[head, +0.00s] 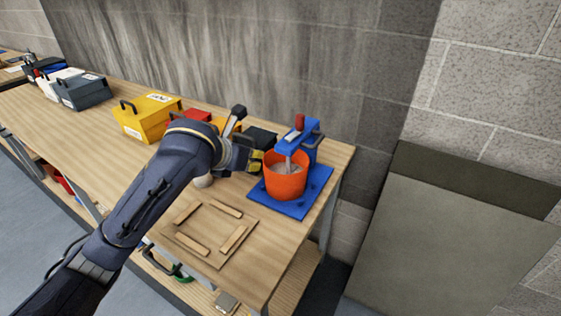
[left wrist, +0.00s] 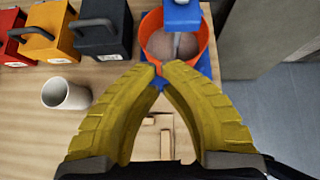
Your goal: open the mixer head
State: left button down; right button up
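The mixer stands at the right end of the workbench. Its blue head (head: 297,140) is lowered over an orange bucket (head: 285,180), with the grey shaft reaching into grey-brown material. A red part (head: 299,121) sits on top of the head, and a dark handle shows at its right. My left gripper (head: 257,161) is just left of the bucket's rim. In the left wrist view its yellow fingers (left wrist: 159,70) meet at the tips with nothing between them. The bucket (left wrist: 148,22) and part of the blue head (left wrist: 182,14) show beyond the tips. My right gripper is not in view.
A wooden board with several strips (head: 210,232) lies at the bench front. A white cup (left wrist: 66,94) stands left of my gripper. Yellow (head: 146,118), red and black (left wrist: 103,28) toolboxes line the back. A wall is behind; open floor lies beyond the bench's right end.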

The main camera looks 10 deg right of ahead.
pick_arm(q)
jog(key=s+d+x, duration=0.1)
jog(key=x, duration=0.9)
jog(key=shift+d+m, duration=0.2)
jog(key=shift+m, duration=0.2)
jog(key=shift+r, duration=0.25)
